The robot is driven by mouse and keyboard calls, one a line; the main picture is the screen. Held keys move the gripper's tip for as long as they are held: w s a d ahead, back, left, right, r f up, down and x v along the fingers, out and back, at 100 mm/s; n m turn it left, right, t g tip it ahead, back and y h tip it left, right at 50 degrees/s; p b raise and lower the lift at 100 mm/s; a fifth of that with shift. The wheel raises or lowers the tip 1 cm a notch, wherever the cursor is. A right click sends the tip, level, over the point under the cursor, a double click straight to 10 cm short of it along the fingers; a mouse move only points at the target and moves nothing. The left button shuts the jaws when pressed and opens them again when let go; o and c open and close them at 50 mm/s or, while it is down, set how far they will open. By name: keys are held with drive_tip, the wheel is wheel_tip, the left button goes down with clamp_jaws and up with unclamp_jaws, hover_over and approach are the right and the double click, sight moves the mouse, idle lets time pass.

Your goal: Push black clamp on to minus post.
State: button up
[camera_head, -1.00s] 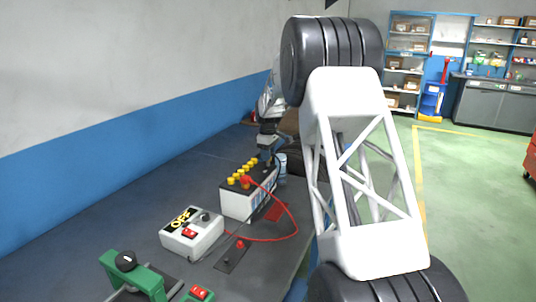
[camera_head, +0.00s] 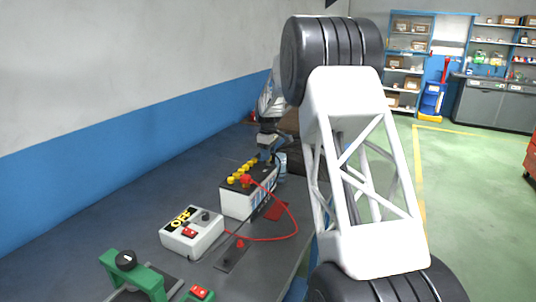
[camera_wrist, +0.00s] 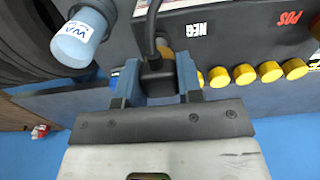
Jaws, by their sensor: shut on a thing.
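The black clamp (camera_wrist: 158,78) is held between the blue fingers of my gripper (camera_wrist: 160,88) in the wrist view, with its black cable running up and away. It is over the NEG end of the battery (camera_wrist: 230,35), beside the NEG label. A dull yellowish bit shows just behind the clamp; the minus post is otherwise hidden, and I cannot tell whether the clamp touches it. In the head view my gripper (camera_head: 267,153) is at the far end of the battery (camera_head: 247,202). The red clamp (camera_head: 246,180) sits at the near end, with its red cable attached.
Yellow caps (camera_wrist: 245,74) line the battery top beside my gripper. A labelled bottle (camera_wrist: 80,40) stands close by. The OFF switch box (camera_head: 192,232), a plate with a red knob (camera_head: 239,244) and a green fixture (camera_head: 135,272) are at the near end of the bench.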

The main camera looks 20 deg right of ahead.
drive_tip(key=shift+f, duration=1.15)
idle(1.6)
drive_tip(key=shift+r, duration=1.35)
idle(0.3)
drive_tip(key=shift+f, duration=1.05)
idle(2.6)
